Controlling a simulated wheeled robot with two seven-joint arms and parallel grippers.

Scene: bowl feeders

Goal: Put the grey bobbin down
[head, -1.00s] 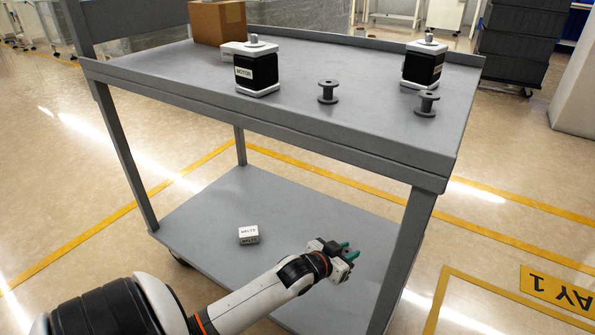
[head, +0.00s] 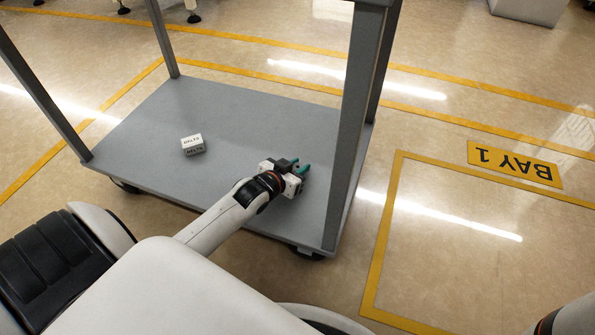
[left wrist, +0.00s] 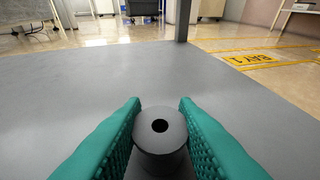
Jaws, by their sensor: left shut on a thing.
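The grey bobbin (left wrist: 160,130) shows in the left wrist view, upright between the two green fingers, its round top with a dark centre hole facing the camera. My left gripper (head: 303,167) is shut on it, low over the right part of the cart's lower shelf (head: 245,115). In the head view the bobbin is hidden by the gripper. Whether its base touches the shelf I cannot tell. My right gripper is not in view.
A small white labelled box (head: 192,145) lies on the lower shelf, left of my gripper. A cart post (head: 348,130) rises close to the right of the gripper. The shelf between box and gripper is bare. A yellow BAY 1 floor sign (head: 514,163) lies further right.

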